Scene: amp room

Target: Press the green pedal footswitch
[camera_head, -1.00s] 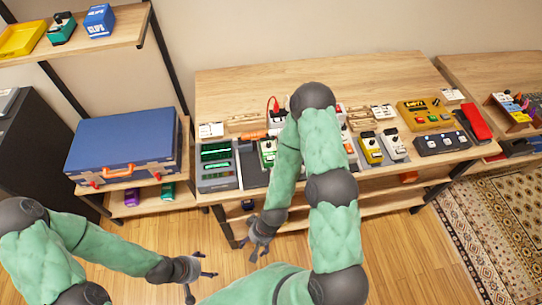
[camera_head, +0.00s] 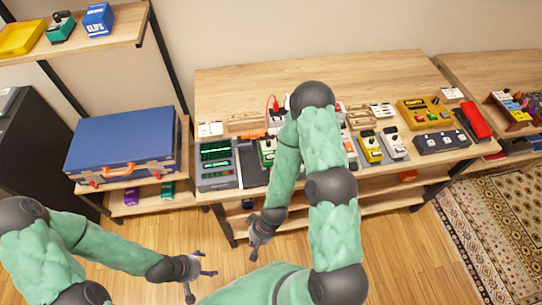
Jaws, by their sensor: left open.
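A green pedal (camera_head: 267,151) stands on the wooden table, just left of my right forearm, which hides part of the pedals in the middle. Another green pedal (camera_head: 61,29) stands on the upper left shelf. My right gripper (camera_head: 253,250) hangs in front of the table's front edge, below the tabletop and apart from the green pedal; its fingers are small and I cannot tell their opening. My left gripper (camera_head: 203,277) is open and empty over the floor at the lower left middle.
The table (camera_head: 225,90) holds a grey device (camera_head: 216,165), yellow pedals (camera_head: 370,147) and a black multi-switch pedal (camera_head: 441,142). A blue case (camera_head: 122,147) lies on the left shelf. The table's back strip is clear. A patterned rug (camera_head: 500,215) lies at right.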

